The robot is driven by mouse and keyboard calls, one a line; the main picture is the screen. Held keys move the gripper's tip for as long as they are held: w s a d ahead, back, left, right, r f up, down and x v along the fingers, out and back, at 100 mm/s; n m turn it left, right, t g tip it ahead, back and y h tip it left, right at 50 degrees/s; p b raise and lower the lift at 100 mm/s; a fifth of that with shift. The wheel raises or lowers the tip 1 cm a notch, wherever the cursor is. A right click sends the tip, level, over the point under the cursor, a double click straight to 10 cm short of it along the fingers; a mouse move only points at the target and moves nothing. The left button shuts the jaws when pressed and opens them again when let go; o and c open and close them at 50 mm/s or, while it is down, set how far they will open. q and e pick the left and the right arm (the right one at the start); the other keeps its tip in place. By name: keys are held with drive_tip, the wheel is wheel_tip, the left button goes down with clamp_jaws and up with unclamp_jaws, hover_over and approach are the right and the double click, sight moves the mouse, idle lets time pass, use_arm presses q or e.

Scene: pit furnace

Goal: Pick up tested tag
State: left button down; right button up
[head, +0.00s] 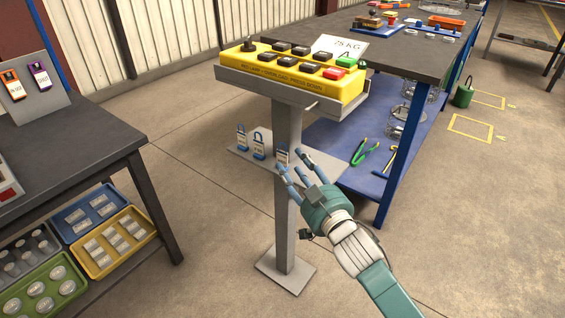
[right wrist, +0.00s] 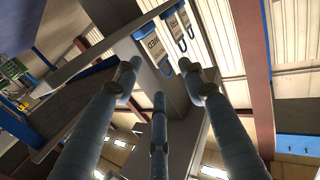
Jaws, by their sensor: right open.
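Three small white tags with blue loops stand on the grey shelf (head: 243,153) of the pedestal: a left one (head: 242,139), a middle one (head: 259,150) and a right one (head: 281,158). Their print is too small to read surely, so I cannot tell which is the tested tag. My right gripper (head: 294,166) is open and empty, its fingertips close beside the right tag. In the right wrist view the three fingers (right wrist: 160,78) are spread below the nearest tag (right wrist: 153,46), apparently apart from it. My left gripper is out of view.
A yellow button box (head: 290,82) sits atop the pedestal, above the shelf. A dark workbench (head: 420,55) with a blue lower shelf (head: 360,180) stands to the right. A dark table (head: 75,145) with bins below stands left. Floor between is clear.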

sight(286, 152)
drive_tip(key=x, duration=0.3)
drive_tip(key=b+x, duration=0.1)
drive_tip(key=shift+w+a+r, duration=0.1)
drive_tip(key=shift+w+r, duration=0.15)
drive_tip(key=shift+w, duration=0.15)
clamp_jaws()
